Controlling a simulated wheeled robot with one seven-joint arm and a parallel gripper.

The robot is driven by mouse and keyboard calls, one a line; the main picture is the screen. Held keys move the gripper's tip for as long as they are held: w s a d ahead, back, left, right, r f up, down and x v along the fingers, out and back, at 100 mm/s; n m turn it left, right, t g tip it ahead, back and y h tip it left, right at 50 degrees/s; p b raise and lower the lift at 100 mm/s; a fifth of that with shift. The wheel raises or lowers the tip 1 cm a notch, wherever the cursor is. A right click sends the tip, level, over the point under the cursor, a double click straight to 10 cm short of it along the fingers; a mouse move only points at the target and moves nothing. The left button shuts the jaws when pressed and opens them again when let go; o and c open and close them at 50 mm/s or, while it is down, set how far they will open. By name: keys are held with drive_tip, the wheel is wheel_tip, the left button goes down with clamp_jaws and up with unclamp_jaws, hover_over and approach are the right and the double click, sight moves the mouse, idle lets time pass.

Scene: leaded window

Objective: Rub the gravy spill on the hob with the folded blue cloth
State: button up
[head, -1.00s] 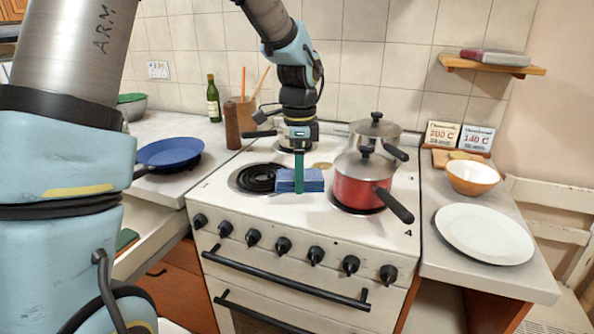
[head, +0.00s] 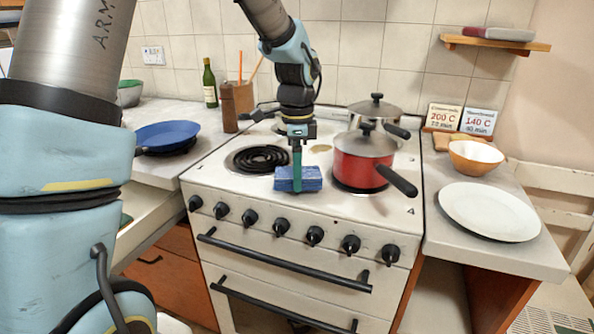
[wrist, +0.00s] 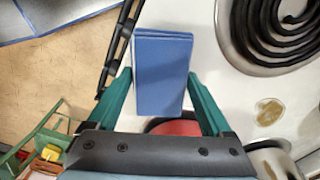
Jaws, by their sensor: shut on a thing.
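The folded blue cloth (head: 298,179) is between the two teal fingers of my gripper (head: 297,165), near the front edge of the white hob (head: 222,184). In the wrist view my gripper (wrist: 158,78) is shut on the cloth (wrist: 163,70), one finger on each side. The gravy spill (head: 321,148) is a small tan-brown patch behind the cloth, between the black coil and the red pan. It also shows in the wrist view (wrist: 269,112), apart from the cloth. I cannot tell whether the cloth touches the hob.
A red lidded pan (head: 362,165) stands right of the cloth, its black handle pointing front right. A steel pot (head: 377,107) stands behind it. The black coil (head: 262,159) is bare. A blue frying pan (head: 168,136) is on the left counter, a white plate (head: 488,211) on the right.

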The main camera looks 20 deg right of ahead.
drive_tip(key=shift+f+b, duration=0.5)
drive_tip(key=shift+f, duration=0.5)
idle(0.4)
drive_tip(key=shift+w+d+r+p, duration=0.2)
drive_tip(key=shift+w+d+p, duration=0.45)
drive_tip(key=shift+w+d, duration=0.3)
drive_tip(key=shift+w+d+f+p, duration=0.2)
drive_tip(key=shift+w+d+p, duration=1)
drive_tip(key=shift+w+d, duration=1)
drive_tip(key=shift+w+a+r, duration=0.1)
drive_tip(key=shift+p, duration=0.3)
